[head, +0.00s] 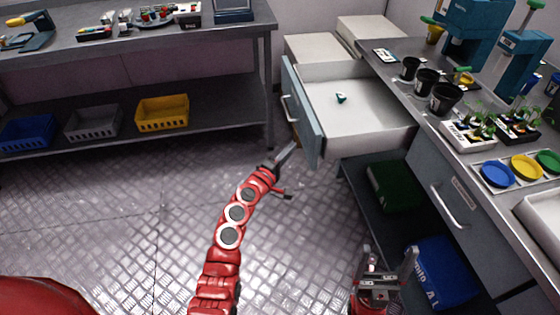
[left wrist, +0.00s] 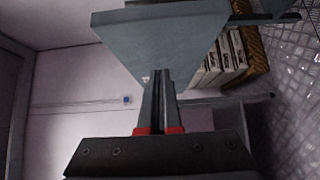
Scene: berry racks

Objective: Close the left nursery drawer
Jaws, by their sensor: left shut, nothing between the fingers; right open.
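The left nursery drawer (head: 362,123) is pulled out from the bench at the upper middle of the head view. Its blue-grey front panel (head: 303,112) with a pale bar handle (head: 290,108) faces left. In the left wrist view the shut fingers (left wrist: 159,85) point at the panel (left wrist: 160,42). My right gripper (head: 386,267) is open and empty, low in front of the bench.
The bench top (head: 425,118) holds black pots, seedling trays and coloured dishes. A second drawer (head: 450,190) below it is shut. Green (head: 394,187) and blue (head: 440,270) crates sit underneath. A grey table (head: 225,39) stands at the left. The floor between is clear.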

